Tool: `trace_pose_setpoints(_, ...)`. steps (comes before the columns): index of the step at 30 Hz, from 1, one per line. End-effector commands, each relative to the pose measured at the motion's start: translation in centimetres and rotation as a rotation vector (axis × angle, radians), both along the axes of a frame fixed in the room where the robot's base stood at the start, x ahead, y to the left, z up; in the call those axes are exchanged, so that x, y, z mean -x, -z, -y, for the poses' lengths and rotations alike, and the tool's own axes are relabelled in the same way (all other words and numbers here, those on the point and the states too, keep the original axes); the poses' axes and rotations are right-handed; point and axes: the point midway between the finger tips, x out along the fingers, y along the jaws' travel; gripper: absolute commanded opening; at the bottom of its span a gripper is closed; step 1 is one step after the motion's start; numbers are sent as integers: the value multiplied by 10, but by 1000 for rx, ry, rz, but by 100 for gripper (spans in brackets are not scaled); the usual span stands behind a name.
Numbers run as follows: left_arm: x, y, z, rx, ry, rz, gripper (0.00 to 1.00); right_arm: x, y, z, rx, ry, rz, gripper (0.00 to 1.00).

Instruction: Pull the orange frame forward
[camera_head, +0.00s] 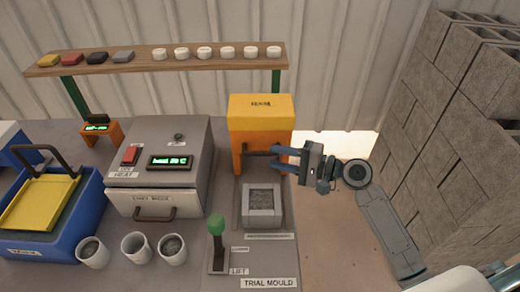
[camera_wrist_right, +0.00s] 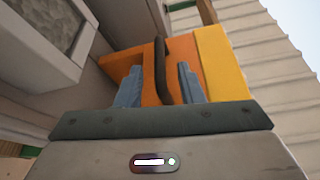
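The orange frame (camera_head: 261,108) stands at the back of the trial mould station in the head view, with a yellow-orange top and a dark handle bar (camera_head: 260,152) across its front. In the right wrist view the orange frame (camera_wrist_right: 210,60) fills the upper middle, and its dark handle (camera_wrist_right: 161,70) runs between my fingers. My right gripper (camera_head: 278,158) comes in from the right at the handle. Its blue fingers (camera_wrist_right: 160,88) are apart, with visible gaps on both sides of the handle. My left gripper is not in view.
A grey block mould (camera_head: 262,204) sits in front of the frame, between rails. A green-knobbed lever (camera_head: 217,240) stands front left of it. A grey heater box (camera_head: 160,165) is to the left, with several cups before it. Concrete blocks (camera_head: 450,130) are stacked at right.

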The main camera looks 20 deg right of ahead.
Motion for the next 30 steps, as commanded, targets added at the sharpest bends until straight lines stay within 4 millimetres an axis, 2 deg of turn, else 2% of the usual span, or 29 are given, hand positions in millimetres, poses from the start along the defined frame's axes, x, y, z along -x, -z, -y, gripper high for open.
trace_pose_setpoints(6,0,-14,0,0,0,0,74,-19,-1,-24,-4,1,-1,34)
trace_pose_setpoints(12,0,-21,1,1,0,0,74,-32,2,-40,-3,2,0,34)
trace_pose_setpoints(25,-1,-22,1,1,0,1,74,-36,5,-46,1,1,-1,34)
trace_pose_setpoints(30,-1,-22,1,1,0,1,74,-36,5,-45,1,1,-1,1)
